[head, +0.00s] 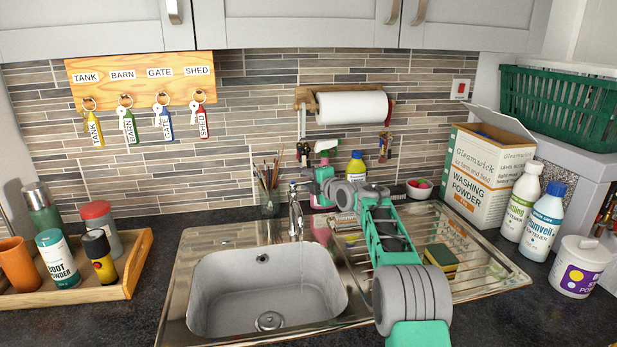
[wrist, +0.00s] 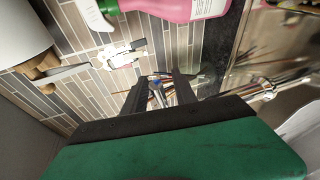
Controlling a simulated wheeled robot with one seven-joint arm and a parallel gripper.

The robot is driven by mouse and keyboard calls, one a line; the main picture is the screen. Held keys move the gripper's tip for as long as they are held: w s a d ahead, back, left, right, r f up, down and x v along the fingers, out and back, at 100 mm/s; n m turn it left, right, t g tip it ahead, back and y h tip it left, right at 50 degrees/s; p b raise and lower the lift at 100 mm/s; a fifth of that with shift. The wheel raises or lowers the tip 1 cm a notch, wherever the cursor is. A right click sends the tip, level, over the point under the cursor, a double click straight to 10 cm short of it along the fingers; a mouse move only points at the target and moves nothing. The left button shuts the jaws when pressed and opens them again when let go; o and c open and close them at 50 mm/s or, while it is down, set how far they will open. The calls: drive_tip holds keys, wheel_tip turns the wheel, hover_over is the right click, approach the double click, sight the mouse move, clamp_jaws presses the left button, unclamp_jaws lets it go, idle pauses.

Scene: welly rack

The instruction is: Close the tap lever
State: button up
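The chrome tap (head: 296,216) stands at the back edge of the sink in the head view, with its small lever (head: 294,187) at the top. In the wrist view, chrome parts of the tap (wrist: 264,91) show at the right, to the side of my fingers; I cannot tell the lever's exact position there. My gripper (wrist: 158,88) has its two dark fingers apart, with nothing held between them. Brushes and a pot show beyond the gap. In the head view my arm reaches over the drainer, right of the tap, and the fingertips cannot be made out.
The brush pot (head: 269,197) stands left of the tap. A pink spray bottle (head: 322,187) stands to its right, close to my arm; it also shows in the wrist view (wrist: 190,10). The sink bowl (head: 265,290) is empty. A sponge (head: 441,257) lies on the drainer.

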drive_tip(key=shift+w+a, duration=0.1)
drive_tip(key=shift+w, duration=0.1)
clamp_jaws()
drive_tip(key=shift+f, duration=0.15)
idle(1.2)
